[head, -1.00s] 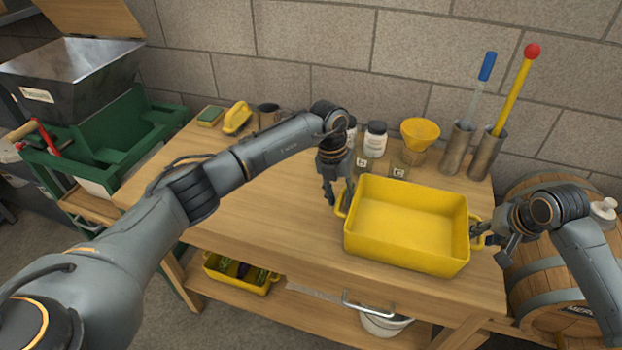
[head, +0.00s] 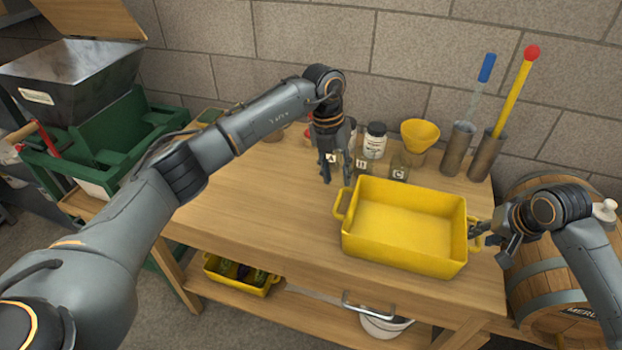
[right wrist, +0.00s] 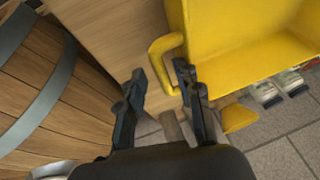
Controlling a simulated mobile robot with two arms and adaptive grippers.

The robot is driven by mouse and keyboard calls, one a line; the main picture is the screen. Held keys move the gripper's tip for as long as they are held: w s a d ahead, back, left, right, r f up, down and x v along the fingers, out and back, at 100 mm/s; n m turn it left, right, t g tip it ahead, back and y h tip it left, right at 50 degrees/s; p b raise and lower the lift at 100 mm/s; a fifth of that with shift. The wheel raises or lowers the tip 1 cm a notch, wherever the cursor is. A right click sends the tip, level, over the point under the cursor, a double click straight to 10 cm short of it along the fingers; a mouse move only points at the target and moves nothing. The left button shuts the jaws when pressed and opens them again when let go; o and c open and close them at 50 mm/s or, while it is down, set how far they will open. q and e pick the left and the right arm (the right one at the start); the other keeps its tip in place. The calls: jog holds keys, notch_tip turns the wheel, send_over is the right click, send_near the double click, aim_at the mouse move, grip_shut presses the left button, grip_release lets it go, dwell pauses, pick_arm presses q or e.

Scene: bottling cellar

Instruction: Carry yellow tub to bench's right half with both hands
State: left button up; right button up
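The yellow tub (head: 400,255) is upright and empty on the right half of the wooden bench (head: 265,215), near its front and right edges. My left gripper (head: 337,172) is open and empty, above and behind the tub's left handle (head: 340,206), apart from it. My right gripper (head: 490,240) is at the tub's right end. In the right wrist view its two fingers (right wrist: 161,75) are spread, with the right handle (right wrist: 160,50) at or just beyond the fingertips. I cannot tell whether they touch it.
Labelled jars (head: 374,142), a yellow funnel (head: 420,133) and metal cylinders (head: 486,155) holding brushes or rods stand along the back. A barrel (head: 545,262) is beyond the bench's right end. The bench's left and middle are mostly clear.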

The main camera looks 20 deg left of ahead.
jog(key=v, duration=1.1)
jog(key=shift+d, duration=0.1)
